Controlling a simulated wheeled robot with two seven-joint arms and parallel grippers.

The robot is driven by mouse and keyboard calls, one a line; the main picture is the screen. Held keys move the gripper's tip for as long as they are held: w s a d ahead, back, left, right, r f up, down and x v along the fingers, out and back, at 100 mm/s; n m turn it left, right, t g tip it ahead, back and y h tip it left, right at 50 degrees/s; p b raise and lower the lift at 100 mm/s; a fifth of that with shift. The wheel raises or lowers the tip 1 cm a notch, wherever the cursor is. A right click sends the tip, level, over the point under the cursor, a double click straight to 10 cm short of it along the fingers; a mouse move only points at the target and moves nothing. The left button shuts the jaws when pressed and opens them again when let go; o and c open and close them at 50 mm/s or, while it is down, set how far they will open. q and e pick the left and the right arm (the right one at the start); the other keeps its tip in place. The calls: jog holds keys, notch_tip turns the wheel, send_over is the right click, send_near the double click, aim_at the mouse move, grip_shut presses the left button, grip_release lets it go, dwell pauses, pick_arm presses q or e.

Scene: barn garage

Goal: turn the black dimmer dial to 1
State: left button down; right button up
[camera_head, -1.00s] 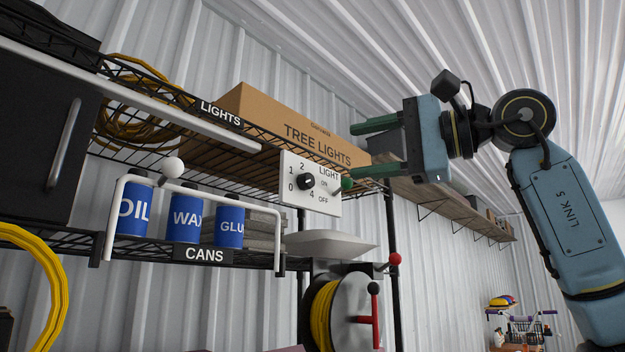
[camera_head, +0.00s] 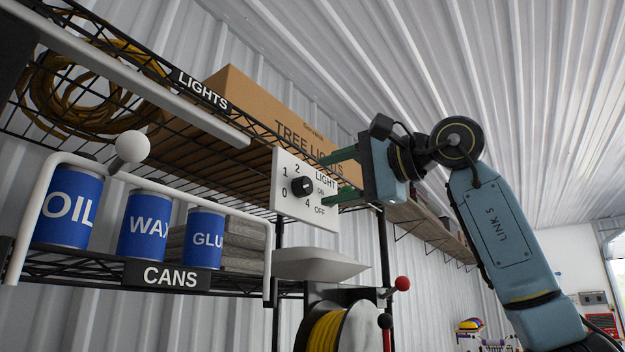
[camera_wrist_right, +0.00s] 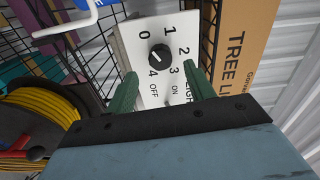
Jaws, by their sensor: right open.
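The black dimmer dial (camera_head: 302,186) sits on a white panel (camera_head: 290,207) marked 0 to 4 and LIGHT ON/OFF, at the front of the shelf. I cannot tell firmly which number its pointer faces. My right gripper (camera_head: 329,177) is open, its green fingers apart at the panel's right side, not around the dial. In the right wrist view the dial (camera_wrist_right: 159,56) lies just beyond and between the fingertips (camera_wrist_right: 161,75), with nothing held. The fingers partly cover the LIGHT lettering there. My left gripper is not in view.
A TREE LIGHTS box (camera_head: 270,122) sits on the wire shelf behind the panel. Blue cans (camera_head: 143,227) stand left behind a white rail (camera_head: 33,215) with a white ball (camera_head: 132,147). Below are a pale tray (camera_head: 318,264) and a yellow hose reel (camera_head: 340,330).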

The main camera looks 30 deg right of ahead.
aim_at(309, 185)
jog(key=x, duration=0.3)
jog(key=shift+w+a+p, duration=0.1)
jog(key=shift+w+p, duration=0.2)
jog(key=shift+p, duration=0.05)
jog(key=shift+w+a, duration=0.1)
jog(key=shift+w, duration=0.35)
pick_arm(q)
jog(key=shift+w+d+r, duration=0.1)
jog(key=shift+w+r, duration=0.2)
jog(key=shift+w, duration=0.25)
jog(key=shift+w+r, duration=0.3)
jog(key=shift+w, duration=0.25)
pick_arm(e)
jog(key=c, duration=1)
